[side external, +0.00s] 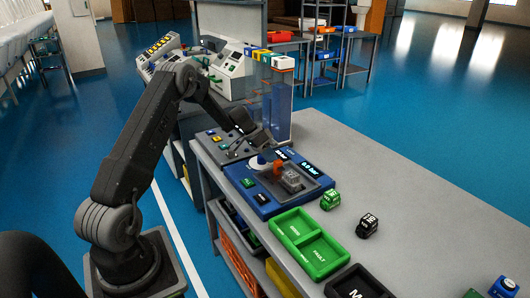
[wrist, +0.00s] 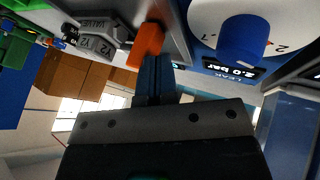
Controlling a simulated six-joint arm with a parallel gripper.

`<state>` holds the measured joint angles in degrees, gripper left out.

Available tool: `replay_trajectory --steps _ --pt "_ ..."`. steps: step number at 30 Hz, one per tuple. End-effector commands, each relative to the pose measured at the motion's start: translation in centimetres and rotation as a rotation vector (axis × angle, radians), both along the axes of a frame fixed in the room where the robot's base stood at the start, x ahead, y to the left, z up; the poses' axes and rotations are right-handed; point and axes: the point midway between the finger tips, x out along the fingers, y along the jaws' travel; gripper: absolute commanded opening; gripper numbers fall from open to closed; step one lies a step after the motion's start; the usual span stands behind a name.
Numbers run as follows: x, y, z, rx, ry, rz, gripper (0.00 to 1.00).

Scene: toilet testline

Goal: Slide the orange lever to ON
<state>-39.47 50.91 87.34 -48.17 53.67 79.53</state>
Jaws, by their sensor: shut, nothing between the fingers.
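The orange lever (side external: 278,167) stands on the blue panel (side external: 262,207) on the bench. In the wrist view the orange lever (wrist: 148,44) is right at the tips of my gripper (wrist: 153,60); I cannot tell whether they touch. My gripper's fingers are together with nothing between them. In the side view my gripper (side external: 266,146) is low over the panel's far left part, beside the lever. No ON mark is readable, so I cannot tell the lever's setting.
A white dial with a blue knob (wrist: 243,42) is close to the right of the lever, with a display (wrist: 230,69). A grey valve block (wrist: 95,46) is to its left. A green tray (side external: 310,240), green block (side external: 330,200) and black block (side external: 367,226) sit nearer on the bench.

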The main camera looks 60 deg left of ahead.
Motion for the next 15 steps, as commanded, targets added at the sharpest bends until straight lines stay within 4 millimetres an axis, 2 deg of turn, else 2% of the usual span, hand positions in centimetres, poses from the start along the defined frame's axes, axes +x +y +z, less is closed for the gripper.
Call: replay_trajectory --steps 10,15 --pt "0.0 -0.2 0.0 -0.001 0.000 0.000 0.00" --pt "0.1 -2.0 0.1 -0.003 0.001 -0.003 0.00"
